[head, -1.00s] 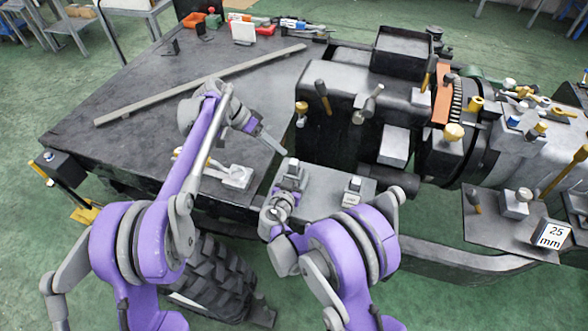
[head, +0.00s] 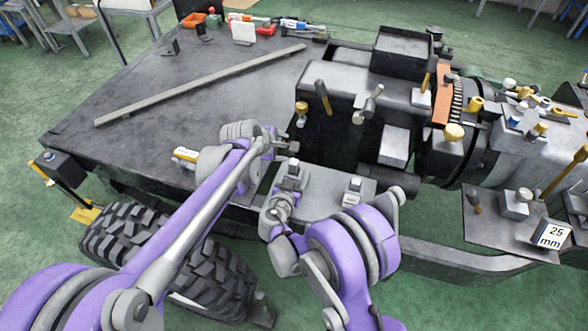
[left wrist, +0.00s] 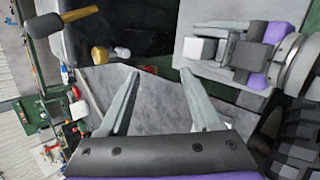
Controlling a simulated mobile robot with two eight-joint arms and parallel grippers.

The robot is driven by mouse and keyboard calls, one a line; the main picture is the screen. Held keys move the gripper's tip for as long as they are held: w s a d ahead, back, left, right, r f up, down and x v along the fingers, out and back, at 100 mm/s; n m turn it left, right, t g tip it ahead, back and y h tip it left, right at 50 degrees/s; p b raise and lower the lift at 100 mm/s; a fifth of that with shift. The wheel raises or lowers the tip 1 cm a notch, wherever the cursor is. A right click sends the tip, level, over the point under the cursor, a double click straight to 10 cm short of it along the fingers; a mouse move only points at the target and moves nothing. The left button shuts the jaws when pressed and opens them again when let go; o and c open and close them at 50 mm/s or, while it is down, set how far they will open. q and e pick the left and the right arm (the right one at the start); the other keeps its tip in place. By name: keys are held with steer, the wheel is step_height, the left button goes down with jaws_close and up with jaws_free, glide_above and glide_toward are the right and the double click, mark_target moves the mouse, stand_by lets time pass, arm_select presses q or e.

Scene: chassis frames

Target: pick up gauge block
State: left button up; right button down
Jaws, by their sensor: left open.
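A white block marked "25 mm" (head: 551,235) stands at the right, on the edge of a grey plate. A smaller pale block with a marked face (head: 353,190) sits on a grey shelf plate (head: 322,183) in the middle. A pale cube (left wrist: 198,49) on a grey plate shows in the left wrist view, up and right of the fingers. My left gripper (left wrist: 160,78) is open, with nothing visible between its fingers; in the head view its end is near the shelf's left end. My right gripper (head: 288,180) is near the shelf's left end, its jaws unclear.
A large dark machine (head: 330,130) with knobs and hammer-like handles rises behind the shelf. A long grey bar (head: 200,84) lies across the dark bench (head: 110,140). A yellow and white item (head: 185,154) lies beside my left arm. The bench's middle is fairly clear.

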mark_target(295, 160)
arm_select(q)
steer(key=s+d+r+n+t, duration=0.2)
steer(key=s+r+n+t, duration=0.4)
steer(key=n, duration=1)
steer(key=f, duration=0.8)
steer(key=shift+w+d+f, duration=0.25)
steer(key=shift+w, duration=0.1)
steer(key=shift+x, duration=3.2)
steer(key=shift+s, duration=0.1)
steer(key=shift+c, duration=0.2)
jaws_close()
